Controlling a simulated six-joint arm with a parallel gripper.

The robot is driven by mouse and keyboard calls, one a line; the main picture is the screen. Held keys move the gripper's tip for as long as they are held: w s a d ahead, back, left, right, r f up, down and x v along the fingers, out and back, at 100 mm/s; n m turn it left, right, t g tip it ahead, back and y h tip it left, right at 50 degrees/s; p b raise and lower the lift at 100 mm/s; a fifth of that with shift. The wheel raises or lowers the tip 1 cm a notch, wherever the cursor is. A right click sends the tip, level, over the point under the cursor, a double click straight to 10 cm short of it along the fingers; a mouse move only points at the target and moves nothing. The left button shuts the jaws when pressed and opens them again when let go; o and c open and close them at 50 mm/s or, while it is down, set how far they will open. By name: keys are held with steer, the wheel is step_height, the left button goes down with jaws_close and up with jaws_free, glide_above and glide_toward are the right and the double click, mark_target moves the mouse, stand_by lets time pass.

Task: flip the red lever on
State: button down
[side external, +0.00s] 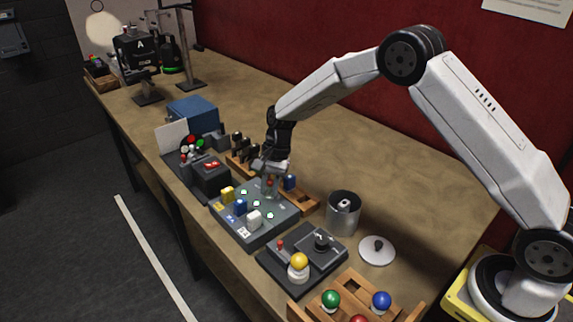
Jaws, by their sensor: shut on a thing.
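A grey panel (243,232) lies on the table with yellow (227,194), blue (240,206) and white (253,219) blocks and small lit green-white spots. My gripper (270,188) points down at the panel's far corner. Its fingers are closed around a small red part, which looks like the red lever (270,183). The fingers hide most of it, so I cannot tell its tilt.
A wooden rack (300,203) stands close behind the panel. A black box with red switches (210,165) is to the left. A joystick box (300,252), a metal can (343,212) and a round lid (377,250) are to the right.

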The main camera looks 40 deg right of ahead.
steer(key=c, duration=0.5)
jaws_free()
steer(key=shift+c, duration=0.2)
steer(key=shift+r, duration=0.15)
steer(key=v, duration=0.7)
steer(key=shift+d+r, duration=0.2)
steer(key=shift+r, duration=0.1)
steer(key=s+d+n+t+h, duration=0.1)
steer(key=s+n, duration=0.4)
steer(key=s, duration=0.7)
steer(key=s+d+n+t+h, duration=0.2)
steer(key=s+d+n, duration=0.2)
steer(key=s, duration=0.8)
steer(key=shift+s+n+t+h, duration=0.3)
steer(key=shift+s+n+t, duration=0.1)
steer(key=shift+n, duration=0.6)
steer(key=shift+d, duration=0.1)
